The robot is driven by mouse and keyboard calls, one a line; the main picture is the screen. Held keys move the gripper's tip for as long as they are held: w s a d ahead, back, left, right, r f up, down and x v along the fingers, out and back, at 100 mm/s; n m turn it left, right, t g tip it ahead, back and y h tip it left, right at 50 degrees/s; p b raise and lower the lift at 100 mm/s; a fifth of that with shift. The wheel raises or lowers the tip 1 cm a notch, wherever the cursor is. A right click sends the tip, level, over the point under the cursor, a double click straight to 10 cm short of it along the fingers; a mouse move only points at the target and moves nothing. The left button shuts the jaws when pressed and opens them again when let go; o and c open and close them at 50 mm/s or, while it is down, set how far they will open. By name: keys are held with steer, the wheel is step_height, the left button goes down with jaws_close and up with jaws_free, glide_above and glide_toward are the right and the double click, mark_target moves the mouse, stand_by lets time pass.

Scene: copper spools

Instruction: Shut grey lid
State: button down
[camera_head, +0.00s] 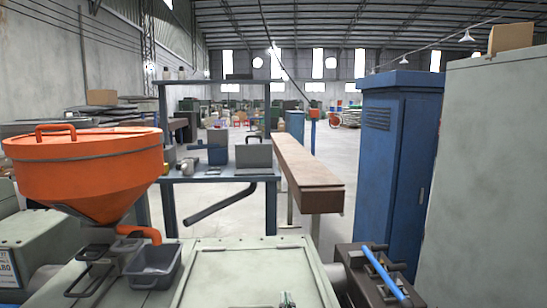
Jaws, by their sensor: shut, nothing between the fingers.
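A pale grey-green flat panel (243,278) lies on top of the machine in front of me at the bottom centre. It looks like a lid lying flat, with a small latch or hinge at its far edge. Farther off, a grey box-like thing (254,156) with a dark handle on top stands on a blue-grey workbench (222,178). I cannot tell which of the two is the grey lid, or whether the box is open.
An orange hopper (85,170) with an orange lid is at left, above a grey bin (153,267). A blue cabinet (396,170) and a grey cabinet (490,180) stand at right. A blue bar (382,273) lies over dark equipment. A brown beam (305,170) runs back; open floor lies beyond.

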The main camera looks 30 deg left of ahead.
steer(key=shift+s+d+f, duration=0.1)
steer(key=shift+s+f, duration=0.05)
steer(key=shift+f, duration=0.75)
steer(key=shift+s+d+f, duration=0.1)
steer(key=shift+s+f, duration=0.05)
steer(key=shift+f, duration=0.7)
steer(key=shift+s+d+f, duration=0.1)
steer(key=shift+s+f, duration=0.05)
steer(key=shift+f, duration=0.75)
steer(key=shift+r, duration=0.1)
steer(key=v, duration=0.9)
steer(key=shift+s, duration=0.25)
